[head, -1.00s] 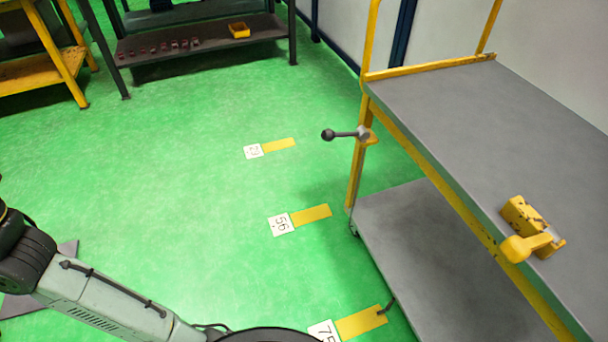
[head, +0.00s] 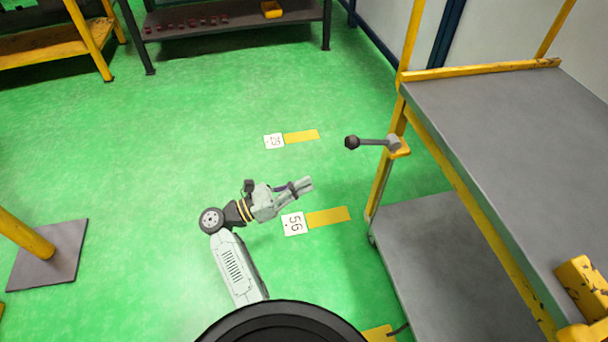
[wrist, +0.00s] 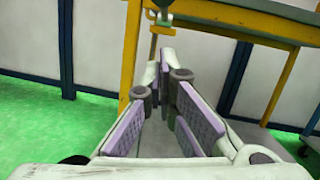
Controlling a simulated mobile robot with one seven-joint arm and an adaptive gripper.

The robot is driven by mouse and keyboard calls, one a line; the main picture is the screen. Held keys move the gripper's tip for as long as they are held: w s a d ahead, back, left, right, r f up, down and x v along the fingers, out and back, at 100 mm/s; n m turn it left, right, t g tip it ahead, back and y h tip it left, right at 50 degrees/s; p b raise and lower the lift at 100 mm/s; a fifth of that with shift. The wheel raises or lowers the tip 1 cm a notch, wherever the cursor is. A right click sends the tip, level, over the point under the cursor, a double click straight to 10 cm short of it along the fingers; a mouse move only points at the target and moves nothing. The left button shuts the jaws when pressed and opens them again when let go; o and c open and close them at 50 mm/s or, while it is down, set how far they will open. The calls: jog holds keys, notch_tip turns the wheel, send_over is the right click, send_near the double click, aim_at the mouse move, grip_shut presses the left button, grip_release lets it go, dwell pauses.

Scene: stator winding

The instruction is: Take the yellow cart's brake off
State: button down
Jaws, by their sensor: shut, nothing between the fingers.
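The yellow cart (head: 450,172) stands at the right in the head view, with a grey top and a grey lower shelf.
A yellow part (head: 580,287) lies on the cart top. A dark shelf (head: 240,35) with small red parts and a yellow bin (head: 271,10) stands at the back. A yellow post on a grey plate (head: 50,255) is at the left.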

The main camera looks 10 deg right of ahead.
jog(key=w+d+r+p, duration=0.2)
jog(key=d+r+p, duration=0.2)
jog(key=d, duration=0.5)
jog(key=shift+w+r, duration=0.15)
jog(key=shift+r, duration=0.45)
jog(key=shift+r, duration=0.1)
